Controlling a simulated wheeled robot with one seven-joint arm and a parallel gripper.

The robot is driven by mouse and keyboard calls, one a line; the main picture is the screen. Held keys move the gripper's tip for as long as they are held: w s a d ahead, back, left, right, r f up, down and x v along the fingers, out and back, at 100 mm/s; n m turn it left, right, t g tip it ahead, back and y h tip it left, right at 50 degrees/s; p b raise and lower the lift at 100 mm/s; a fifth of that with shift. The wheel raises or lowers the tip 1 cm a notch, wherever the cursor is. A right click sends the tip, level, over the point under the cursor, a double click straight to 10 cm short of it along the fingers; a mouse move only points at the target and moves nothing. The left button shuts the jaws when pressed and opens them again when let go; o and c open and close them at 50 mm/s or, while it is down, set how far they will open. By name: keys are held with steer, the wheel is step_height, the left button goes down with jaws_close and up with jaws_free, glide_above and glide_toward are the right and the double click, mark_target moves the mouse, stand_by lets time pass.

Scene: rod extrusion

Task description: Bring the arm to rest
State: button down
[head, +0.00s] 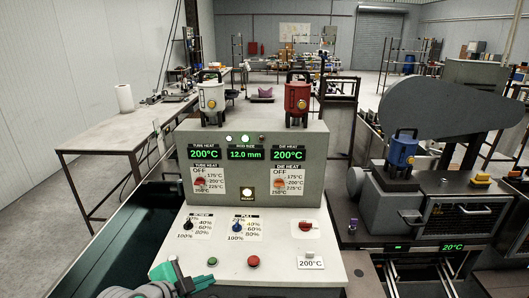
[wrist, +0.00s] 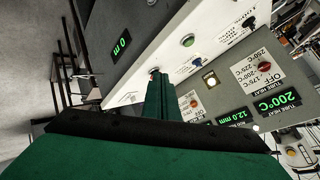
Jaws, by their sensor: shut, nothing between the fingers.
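My gripper (head: 183,277) is low at the front left of the sloped control panel (head: 285,240) in the head view. Its green fingers (wrist: 160,97) are together with nothing between them in the wrist view, pointing at the panel. In the head view a green button (head: 212,261) and a red button (head: 253,261) are to the right of the fingers. Whether the fingertips touch the panel cannot be told. Most of my arm is out of view.
The grey control box (head: 250,170) shows 200°C on two displays and 12.0 mm between them. Red and white canisters (head: 297,100) stand on top. A grey machine with a blue canister (head: 403,150) is at the right. A table (head: 105,140) is at the left.

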steer(key=w+d+f+n+t+h, duration=0.1)
steer(key=w+d+f+n+t, duration=0.15)
steer(key=d, duration=0.35)
steer(key=s+d+f+n+t+y, duration=0.35)
steer(key=s+d+f+n, duration=0.25)
steer(key=d+f+n, duration=0.4)
steer(key=s+d+f+n+y, duration=0.1)
steer(key=s+f+n, duration=0.15)
steer(key=s, duration=0.45)
steer(key=s+f+n+y, duration=0.15)
steer(key=s+f, duration=0.25)
steer(key=s, duration=0.4)
steer(key=s+a+r+m, duration=0.2)
steer(key=s+r+m, duration=0.1)
steer(key=s, duration=1.4)
steer(key=shift+s, duration=0.15)
steer(key=shift+r, duration=0.1)
